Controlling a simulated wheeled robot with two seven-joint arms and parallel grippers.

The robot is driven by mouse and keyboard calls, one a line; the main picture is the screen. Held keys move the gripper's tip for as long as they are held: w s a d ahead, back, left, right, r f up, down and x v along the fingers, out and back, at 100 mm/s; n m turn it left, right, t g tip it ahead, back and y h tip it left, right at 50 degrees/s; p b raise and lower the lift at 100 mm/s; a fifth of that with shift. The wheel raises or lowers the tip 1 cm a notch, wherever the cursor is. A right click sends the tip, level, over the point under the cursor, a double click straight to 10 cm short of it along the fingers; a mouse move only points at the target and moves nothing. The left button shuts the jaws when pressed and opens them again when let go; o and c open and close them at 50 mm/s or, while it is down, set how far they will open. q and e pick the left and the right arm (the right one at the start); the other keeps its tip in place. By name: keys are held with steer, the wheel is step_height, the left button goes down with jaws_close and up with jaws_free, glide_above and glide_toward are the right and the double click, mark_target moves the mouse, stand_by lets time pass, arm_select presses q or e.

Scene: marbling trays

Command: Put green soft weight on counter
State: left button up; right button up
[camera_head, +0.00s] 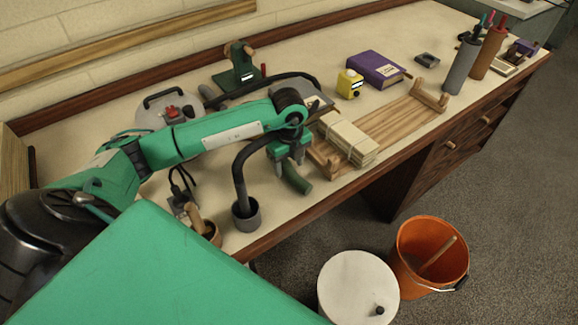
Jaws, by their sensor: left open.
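A dark green soft weight (297,179), shaped like a short roll, appears to lie tilted on the pale counter (334,195) near its front edge. My left gripper (288,165) points down right over its upper end and is open. The fingers partly hide that end, so I cannot tell whether they touch it. My right gripper is out of view.
A grey cup (246,214) stands left of the weight. A tied wood bundle (347,138) and slatted wooden rack (395,122) lie to the right. A yellow box (349,84) and purple book (375,68) sit behind. An orange bucket (431,252) and white-lidded bin (357,286) stand on the floor.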

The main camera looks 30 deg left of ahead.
mark_target(289, 167)
arm_select(q)
step_height(289, 167, up, 4)
steer(key=shift+f, duration=0.1)
step_height(289, 167, up, 7)
steer(key=shift+b, duration=0.45)
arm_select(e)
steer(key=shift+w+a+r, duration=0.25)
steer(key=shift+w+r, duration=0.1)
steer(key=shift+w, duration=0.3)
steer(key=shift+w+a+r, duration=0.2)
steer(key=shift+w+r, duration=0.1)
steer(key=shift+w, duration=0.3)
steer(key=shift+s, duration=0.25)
